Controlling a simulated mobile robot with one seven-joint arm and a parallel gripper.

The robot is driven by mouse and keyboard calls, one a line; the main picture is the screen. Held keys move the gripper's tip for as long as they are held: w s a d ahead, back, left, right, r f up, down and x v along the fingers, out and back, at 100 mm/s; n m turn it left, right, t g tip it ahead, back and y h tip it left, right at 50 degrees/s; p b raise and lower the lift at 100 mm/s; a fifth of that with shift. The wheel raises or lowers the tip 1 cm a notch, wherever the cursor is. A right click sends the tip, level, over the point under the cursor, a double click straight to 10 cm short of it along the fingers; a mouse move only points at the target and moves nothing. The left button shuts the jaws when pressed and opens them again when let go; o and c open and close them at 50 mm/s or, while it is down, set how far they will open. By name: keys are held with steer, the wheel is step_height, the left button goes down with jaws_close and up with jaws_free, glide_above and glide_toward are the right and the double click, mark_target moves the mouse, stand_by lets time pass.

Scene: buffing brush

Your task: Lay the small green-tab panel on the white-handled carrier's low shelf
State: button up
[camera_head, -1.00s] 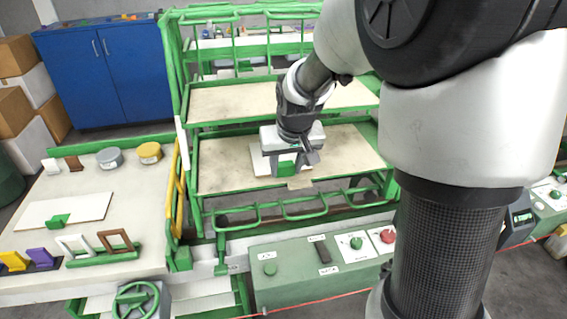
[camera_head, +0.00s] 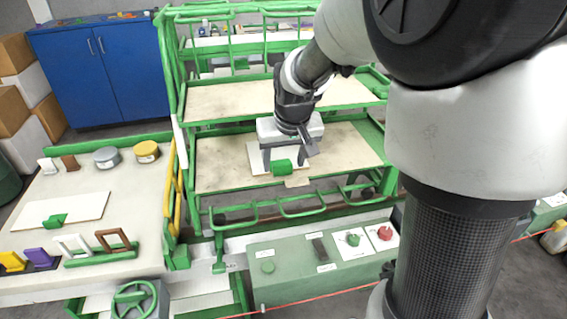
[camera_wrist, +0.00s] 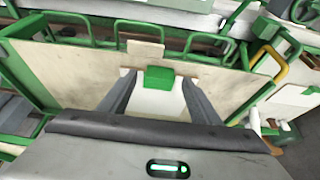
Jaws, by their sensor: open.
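The small pale panel (camera_head: 256,158) lies on the low shelf (camera_head: 222,172) of the green-framed carrier. Its green tab (camera_head: 282,166) faces the front edge. The wrist view also shows the tab (camera_wrist: 159,77) and the white panel (camera_wrist: 156,103). My gripper (camera_head: 284,161) is open above the panel, its fingers on either side of the tab with gaps visible in the wrist view (camera_wrist: 158,82). My gripper hides part of the panel. The carrier's white handle (camera_head: 180,142) is at its left side.
An upper shelf (camera_head: 225,105) sits behind and above. A green rail (camera_head: 265,212) runs along the front. A table at left holds a larger green-tab panel (camera_head: 75,208) and several small holders. A green control box (camera_head: 290,262) stands in front.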

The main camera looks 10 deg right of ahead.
steer(key=v, duration=1)
steer(key=s+r+t, duration=0.1)
steer(key=s, duration=1.8)
steer(key=shift+s+r+p, duration=0.2)
steer(key=shift+s+p, duration=0.15)
steer(key=shift+p, duration=0.1)
